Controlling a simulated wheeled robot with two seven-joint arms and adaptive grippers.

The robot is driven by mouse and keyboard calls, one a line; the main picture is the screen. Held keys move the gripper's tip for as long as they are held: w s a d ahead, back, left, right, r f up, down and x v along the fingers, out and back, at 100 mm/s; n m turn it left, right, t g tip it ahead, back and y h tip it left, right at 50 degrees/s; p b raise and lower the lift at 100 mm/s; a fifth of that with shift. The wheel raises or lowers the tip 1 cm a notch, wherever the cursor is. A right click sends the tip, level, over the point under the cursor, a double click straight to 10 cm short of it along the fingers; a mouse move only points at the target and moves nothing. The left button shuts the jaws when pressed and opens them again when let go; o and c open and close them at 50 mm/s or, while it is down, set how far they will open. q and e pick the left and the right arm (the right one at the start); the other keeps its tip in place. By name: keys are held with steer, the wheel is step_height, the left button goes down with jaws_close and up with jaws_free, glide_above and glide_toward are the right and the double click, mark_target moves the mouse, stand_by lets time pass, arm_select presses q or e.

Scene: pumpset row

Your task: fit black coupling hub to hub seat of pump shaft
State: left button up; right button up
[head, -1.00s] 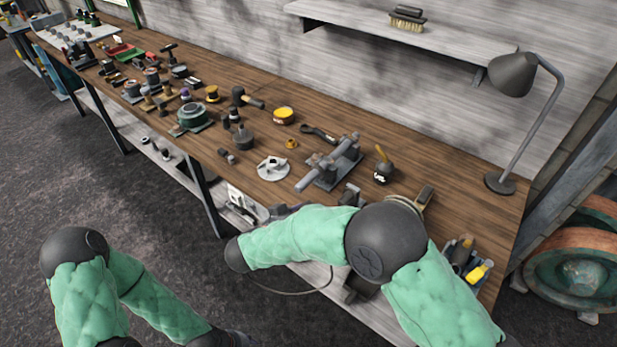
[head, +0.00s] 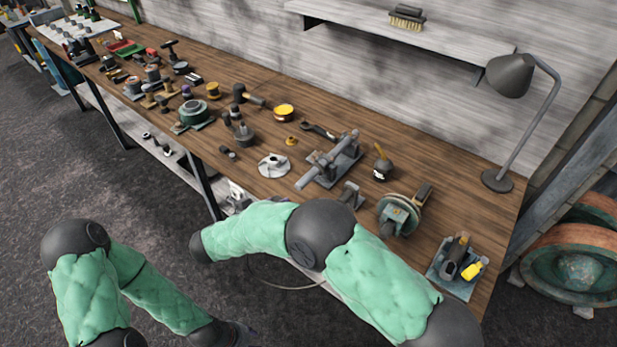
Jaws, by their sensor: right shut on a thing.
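A grey shaft (head: 327,163) lies across a grey support block on the bench; I take it to be the pump shaft, and its hub seat is too small to tell.
A pale impeller (head: 274,165) lies near the front edge, left of the shaft. A round machine part (head: 400,213), a tool tray (head: 437,270) and a lamp (head: 511,77) stand to the right. Several parts, including a green housing (head: 193,114), crowd the bench's left side.

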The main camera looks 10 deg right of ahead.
mark_target(298, 189)
steer(key=shift+r, duration=0.1)
steer(key=shift+w+d+p, duration=0.45)
steer(key=shift+w+d, duration=0.45)
steer(key=shift+d, duration=0.25)
steer(key=shift+w+d+p, duration=0.45)
steer(key=shift+w+d, duration=0.4)
steer(key=shift+d, duration=0.25)
steer(key=shift+p, duration=0.55)
steer(key=shift+d, duration=0.1)
steer(key=shift+w+d, duration=0.3)
steer(key=shift+w+d, duration=0.15)
